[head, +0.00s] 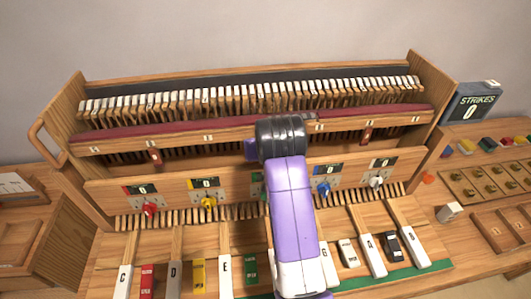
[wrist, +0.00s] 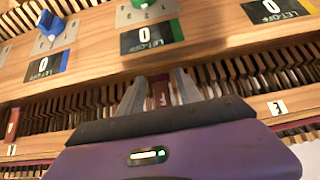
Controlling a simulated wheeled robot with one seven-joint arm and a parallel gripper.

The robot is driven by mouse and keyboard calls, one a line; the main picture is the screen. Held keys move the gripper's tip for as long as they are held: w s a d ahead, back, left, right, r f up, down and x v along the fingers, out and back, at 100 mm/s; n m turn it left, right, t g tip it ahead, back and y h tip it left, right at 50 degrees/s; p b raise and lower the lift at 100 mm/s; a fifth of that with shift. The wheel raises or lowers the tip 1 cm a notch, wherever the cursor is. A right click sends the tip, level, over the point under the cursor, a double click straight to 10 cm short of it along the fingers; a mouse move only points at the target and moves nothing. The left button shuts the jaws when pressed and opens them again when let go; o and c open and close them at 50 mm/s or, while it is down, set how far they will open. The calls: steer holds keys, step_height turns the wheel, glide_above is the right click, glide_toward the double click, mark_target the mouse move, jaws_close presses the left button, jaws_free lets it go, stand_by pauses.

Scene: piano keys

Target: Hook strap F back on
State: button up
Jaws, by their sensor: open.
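My gripper (wrist: 159,78) is open in the wrist view, its two grey fingers apart. A dark red strap (wrist: 161,92) shows between the fingers, in front of the row of wooden parts. I cannot read a letter on it, nor tell whether the fingers touch it or whether it is hooked. Another dark red strap (wrist: 13,120) is at the left edge of the wrist view. In the head view, red-brown straps hang at the left (head: 156,157) and right (head: 367,134) of the numbered rail. My arm hides the middle of the rail, the fingers and the key between E and G.
The front panel (head: 105,187) carries let-off displays and coloured knobs, including a blue knob (wrist: 57,37) close by in the wrist view. Lettered keys (head: 230,262) lie in front. A strikes display (head: 477,103) reads 0. A side table with trays (head: 490,186) stands right.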

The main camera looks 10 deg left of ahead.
steer(key=b+v, duration=0.1)
steer(key=v, duration=0.5)
steer(key=shift+s, duration=0.15)
steer(key=shift+r, duration=0.1)
